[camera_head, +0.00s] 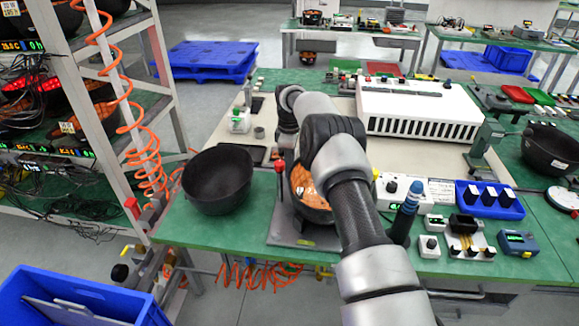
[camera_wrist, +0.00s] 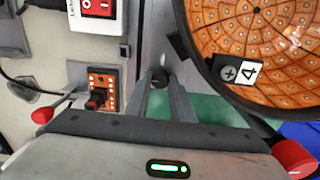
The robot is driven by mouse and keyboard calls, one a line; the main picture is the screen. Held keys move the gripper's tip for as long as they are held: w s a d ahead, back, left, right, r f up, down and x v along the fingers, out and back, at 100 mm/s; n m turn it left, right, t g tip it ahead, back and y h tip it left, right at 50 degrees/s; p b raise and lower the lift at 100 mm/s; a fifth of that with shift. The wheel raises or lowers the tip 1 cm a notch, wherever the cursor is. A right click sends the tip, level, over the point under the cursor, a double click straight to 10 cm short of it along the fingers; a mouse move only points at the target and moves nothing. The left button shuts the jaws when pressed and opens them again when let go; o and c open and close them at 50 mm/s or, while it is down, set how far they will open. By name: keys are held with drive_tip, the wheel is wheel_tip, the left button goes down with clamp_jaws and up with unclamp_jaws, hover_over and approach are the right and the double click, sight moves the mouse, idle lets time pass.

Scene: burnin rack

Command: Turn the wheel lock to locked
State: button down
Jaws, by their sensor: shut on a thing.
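In the wrist view my gripper (camera_wrist: 163,82) reaches forward with its two grey fingers close together. The fingertips are shut on a small dark round piece (camera_wrist: 160,76) in front of a grey upright plate. I cannot tell from its look whether this piece is the wheel lock, or which way it is turned.
A black bowl with an orange tiled inside (camera_wrist: 268,45) stands close on the right; it also shows beside my arm (camera_head: 312,186). Red-tipped levers (camera_wrist: 293,156) flank my gripper. An empty black bowl (camera_head: 218,180) and a white vented box (camera_head: 418,110) share the green bench (camera_head: 200,228).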

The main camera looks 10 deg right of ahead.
drive_tip(key=m, duration=0.3)
drive_tip(key=shift+m, duration=0.3)
drive_tip(key=m, duration=0.4)
drive_tip(key=shift+m+b, duration=0.3)
drive_tip(key=shift+b, duration=0.05)
drive_tip(key=m, duration=0.4)
drive_tip(key=shift+m, duration=2.2)
drive_tip(key=c, duration=1.5)
unclamp_jaws()
drive_tip(key=shift+c, duration=0.2)
drive_tip(key=shift+r, duration=0.1)
